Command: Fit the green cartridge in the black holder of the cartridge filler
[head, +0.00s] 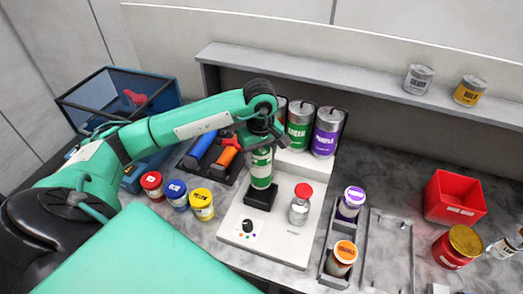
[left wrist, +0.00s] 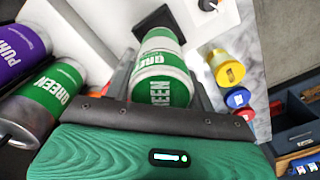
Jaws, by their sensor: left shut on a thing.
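The green cartridge (head: 261,170), green with a white band, stands upright at the black holder (head: 262,197) on the white cartridge filler (head: 278,244). Its lower end meets the holder's top in the head view; I cannot tell whether it is seated inside. My left gripper (head: 260,147) is shut on the cartridge's upper part from above. In the left wrist view the cartridge (left wrist: 160,80) lies between the two fingers, with the black holder (left wrist: 153,20) just beyond its far end. My right gripper is not in view.
A red-capped bottle (head: 300,205) stands right of the holder. Large green (head: 300,125) and purple (head: 327,132) cans stand behind. Red (head: 152,185), blue (head: 177,195) and yellow (head: 202,204) jars stand left. A rack with purple (head: 351,203) and orange (head: 341,259) jars is right.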

